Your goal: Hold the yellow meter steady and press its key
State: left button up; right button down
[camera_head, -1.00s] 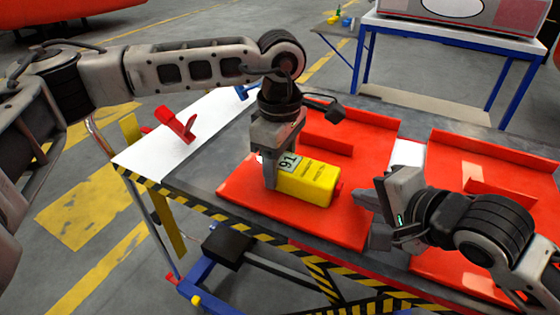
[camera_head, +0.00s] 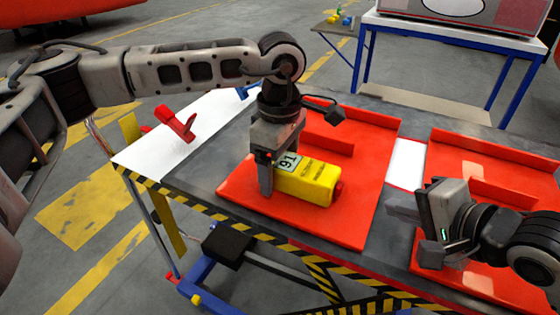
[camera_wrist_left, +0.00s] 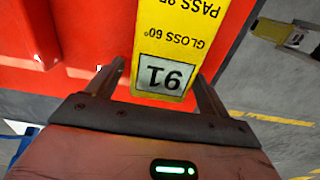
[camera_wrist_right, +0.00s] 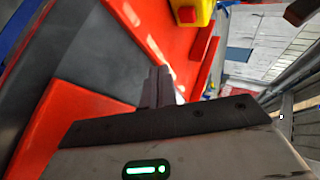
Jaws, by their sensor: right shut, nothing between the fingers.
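The yellow meter (camera_head: 312,182) lies on the left red tray (camera_head: 350,228). Its display reads 91, and the left wrist view shows the text GLOSS 60° and PASS beside the display (camera_wrist_left: 165,75). A red key (camera_head: 339,189) sticks out of its right end; it also shows in the right wrist view (camera_wrist_right: 187,14).
A second red tray (camera_head: 480,150) lies to the right, with a white patch (camera_head: 407,164) between the trays. A red clamp-like part (camera_head: 176,122) sits on the white left end of the table. The table has a black-and-yellow striped front edge.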

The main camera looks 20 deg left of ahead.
pick_arm(q)
jog(key=shift+r, duration=0.15)
notch_tip(320, 180, up, 12)
dwell(0.5)
